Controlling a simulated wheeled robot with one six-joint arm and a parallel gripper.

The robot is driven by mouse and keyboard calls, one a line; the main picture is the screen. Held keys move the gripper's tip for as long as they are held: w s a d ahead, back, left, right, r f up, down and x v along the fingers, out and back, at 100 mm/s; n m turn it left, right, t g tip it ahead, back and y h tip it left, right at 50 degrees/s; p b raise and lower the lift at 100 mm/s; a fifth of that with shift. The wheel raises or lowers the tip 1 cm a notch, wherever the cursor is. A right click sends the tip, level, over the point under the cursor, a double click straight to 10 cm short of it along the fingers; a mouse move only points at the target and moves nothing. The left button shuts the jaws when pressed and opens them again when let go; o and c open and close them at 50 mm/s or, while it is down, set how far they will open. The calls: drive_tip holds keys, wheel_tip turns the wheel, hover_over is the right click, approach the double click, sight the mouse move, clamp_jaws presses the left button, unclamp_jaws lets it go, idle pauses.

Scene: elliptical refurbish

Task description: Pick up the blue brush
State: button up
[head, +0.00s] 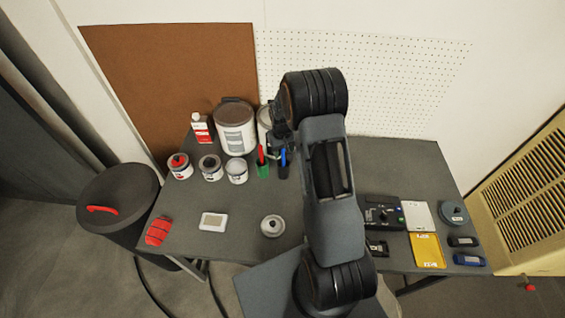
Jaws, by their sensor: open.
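The blue brush (283,156) stands upright at the back middle of the table, and its blue part shows just below my gripper. Its lower end is in or behind a small dark holder (284,173); I cannot tell which. My gripper (281,143) is open and points down over the brush from the end of my arm. The fingers are small and partly lost against the dark parts behind, so I cannot tell whether they touch the brush.
Close left of the brush, a red-handled tool (261,154) stands in a green holder (263,172). A large paint can (235,134) and several small cans are farther left. A round metal piece (272,226) lies in front.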

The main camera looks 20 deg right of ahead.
drive_tip(key=shift+f, duration=0.8)
clamp_jaws()
